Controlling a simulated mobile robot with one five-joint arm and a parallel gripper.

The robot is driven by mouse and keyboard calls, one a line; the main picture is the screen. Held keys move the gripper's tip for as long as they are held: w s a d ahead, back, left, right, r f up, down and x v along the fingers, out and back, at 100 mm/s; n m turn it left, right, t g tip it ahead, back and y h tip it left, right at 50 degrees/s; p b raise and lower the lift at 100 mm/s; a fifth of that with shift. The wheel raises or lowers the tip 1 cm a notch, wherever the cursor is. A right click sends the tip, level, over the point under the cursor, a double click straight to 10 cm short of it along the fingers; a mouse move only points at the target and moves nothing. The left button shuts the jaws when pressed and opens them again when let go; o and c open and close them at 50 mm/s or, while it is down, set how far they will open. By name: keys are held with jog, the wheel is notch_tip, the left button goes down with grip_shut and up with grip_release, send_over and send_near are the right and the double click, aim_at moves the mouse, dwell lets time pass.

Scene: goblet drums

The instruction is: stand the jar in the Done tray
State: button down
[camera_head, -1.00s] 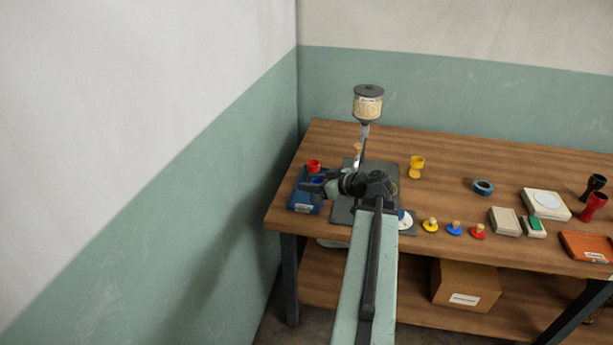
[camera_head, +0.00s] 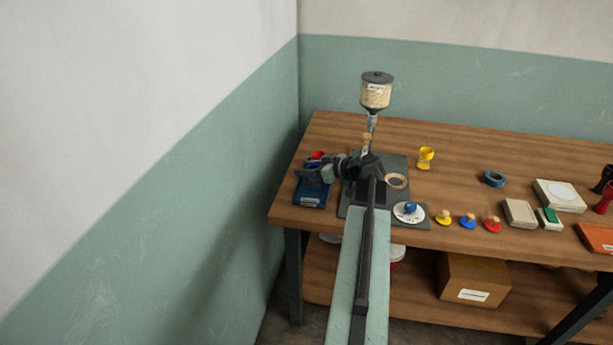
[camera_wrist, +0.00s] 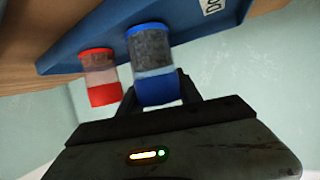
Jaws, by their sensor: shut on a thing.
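A blue-ended jar with a grey, see-through middle (camera_wrist: 153,55) is between the fingers of my gripper (camera_wrist: 158,92) in the wrist view, and my gripper is shut on it. In the head view my gripper (camera_head: 313,173) is over the blue tray (camera_head: 311,198) at the table's left end and hides most of this jar. The blue tray (camera_wrist: 75,61) also shows behind the jar in the wrist view. I cannot tell whether the jar touches its floor.
A red-ended jar (camera_wrist: 99,75) stands close beside the held jar, at the tray. A hopper (camera_head: 375,95) on a stand rises just right of my gripper. A yellow goblet (camera_head: 426,158) and an orange tray (camera_head: 600,238) are farther right. The wall is close on the left.

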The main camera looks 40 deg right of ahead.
jog(key=shift+f, duration=0.3)
jog(key=c, duration=0.8)
grip_release()
jog(key=shift+r, duration=0.15)
jog(key=shift+s+r+p, duration=0.15)
jog(key=shift+r+p, duration=0.1)
jog(key=shift+p, duration=0.15)
jog(key=p+v, duration=0.4)
jog(key=v, duration=0.7)
jog(key=shift+s, duration=0.3)
